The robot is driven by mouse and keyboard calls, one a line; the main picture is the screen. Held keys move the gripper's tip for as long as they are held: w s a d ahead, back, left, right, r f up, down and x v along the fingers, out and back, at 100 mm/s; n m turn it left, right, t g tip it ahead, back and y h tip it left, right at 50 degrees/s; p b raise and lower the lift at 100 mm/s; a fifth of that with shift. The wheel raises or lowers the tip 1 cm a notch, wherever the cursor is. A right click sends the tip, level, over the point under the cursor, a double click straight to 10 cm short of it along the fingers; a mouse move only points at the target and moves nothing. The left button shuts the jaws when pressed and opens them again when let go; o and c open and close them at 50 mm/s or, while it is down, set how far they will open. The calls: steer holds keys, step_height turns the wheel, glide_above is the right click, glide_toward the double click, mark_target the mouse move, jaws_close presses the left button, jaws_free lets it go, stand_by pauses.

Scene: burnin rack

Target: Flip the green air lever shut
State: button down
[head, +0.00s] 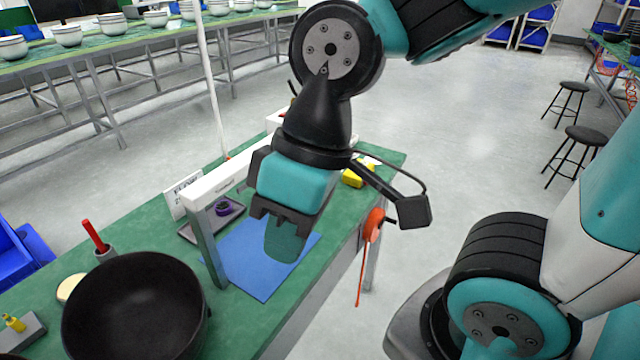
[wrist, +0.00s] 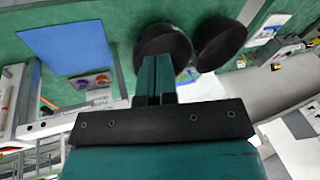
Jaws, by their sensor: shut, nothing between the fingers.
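I cannot make out a green air lever in either view. It may be hidden or blend into the green bench top. My gripper (head: 285,248) points down over the blue mat (head: 252,272) in the head view, apart from the bench by an amount I cannot tell. Its teal fingers are together and empty. In the wrist view the closed gripper (wrist: 156,75) points toward a dark bowl, and the blue mat (wrist: 68,46) is at upper left.
A white-topped frame (head: 209,240) stands over the bench beside my gripper. A large black bowl (head: 135,310), a red-handled tool (head: 95,235) and a grey block with a yellow part (head: 18,328) are at left. An orange reel (head: 373,224) hangs at the bench's right edge.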

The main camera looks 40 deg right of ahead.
steer(key=w+d+f+m+t+h, duration=0.1)
steer(key=w+d+f+t+h, duration=0.2)
steer(key=w+d+f, duration=0.4)
steer(key=w+d+f+m+t+h+b, duration=0.1)
steer(key=w+d+f+t+h, duration=0.2)
steer(key=w+d+f, duration=0.4)
steer(key=w+d+t, duration=0.1)
steer(key=w+d, duration=0.4)
steer(key=w, duration=0.1)
steer(key=shift+w+h, duration=0.15)
steer(key=shift+h, duration=0.25)
steer(key=shift+f, duration=0.15)
steer(key=w+d+f, duration=0.1)
steer(key=w+f, duration=0.1)
steer(key=w+d+f+p, duration=0.1)
steer(key=w+d+f, duration=0.1)
steer(key=f, duration=0.1)
steer(key=w+d+f, duration=0.1)
steer(key=w+f, duration=0.1)
steer(key=w, duration=0.1)
steer(key=shift+d+f+p, duration=0.25)
steer(key=shift+d+p, duration=0.05)
steer(key=shift+d, duration=0.05)
steer(key=shift+w+d+f, duration=0.15)
steer(key=shift+w+d, duration=0.2)
steer(key=shift+d, duration=0.05)
steer(key=shift+p, duration=0.3)
